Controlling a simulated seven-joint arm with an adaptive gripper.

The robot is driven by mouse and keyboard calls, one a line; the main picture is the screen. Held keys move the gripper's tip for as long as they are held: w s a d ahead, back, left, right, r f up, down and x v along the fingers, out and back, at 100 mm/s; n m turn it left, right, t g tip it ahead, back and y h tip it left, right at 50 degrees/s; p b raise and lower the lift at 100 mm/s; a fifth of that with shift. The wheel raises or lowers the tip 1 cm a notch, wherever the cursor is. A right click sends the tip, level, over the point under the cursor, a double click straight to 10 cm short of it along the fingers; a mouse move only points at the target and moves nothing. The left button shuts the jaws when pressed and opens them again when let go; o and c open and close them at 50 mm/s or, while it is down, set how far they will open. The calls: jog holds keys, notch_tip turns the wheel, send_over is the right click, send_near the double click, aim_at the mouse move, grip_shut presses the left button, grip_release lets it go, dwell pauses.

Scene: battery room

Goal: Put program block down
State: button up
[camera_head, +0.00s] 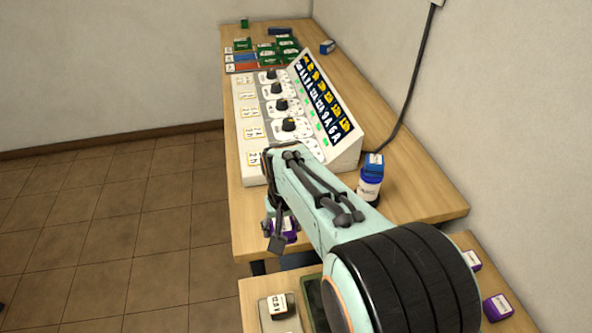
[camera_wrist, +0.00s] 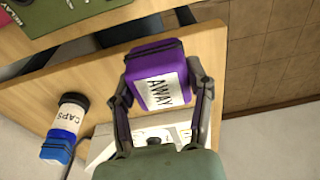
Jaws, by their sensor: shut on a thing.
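A purple program block with a white label reading AWAY (camera_wrist: 163,90) sits between the two fingers of my gripper (camera_wrist: 158,72) in the wrist view. The fingers are closed on its sides. In the head view the purple block (camera_head: 289,230) shows partly below my arm, near the front left part of the wooden table (camera_head: 420,198). My gripper (camera_head: 277,226) is largely hidden by the arm there. I cannot tell whether the block touches the table or hangs above it.
A white charger console (camera_head: 247,150) with dials fills the table's middle. A jar labelled CAPS (camera_wrist: 71,113) stands to its right with a blue block (camera_head: 373,165). A nearer table holds a labelled block (camera_head: 277,307) and purple blocks (camera_head: 497,307). Green blocks (camera_head: 287,45) lie at the back.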

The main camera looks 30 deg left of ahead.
jog(key=w+a+f, duration=0.2)
jog(key=f, duration=0.1)
jog(key=w+a+f, duration=0.2)
jog(key=a, duration=0.1)
jog(key=w+a+f, duration=0.3)
jog(key=shift+f, duration=0.3)
jog(key=shift+a+f, duration=0.1)
jog(key=shift+f, duration=1.4)
jog(key=shift+f, duration=0.2)
jog(key=o, duration=1.2)
jog(key=r, duration=0.4)
jog(key=s+d+r, duration=0.1)
jog(key=r, duration=0.7)
jog(key=shift+s+d+r, duration=0.15)
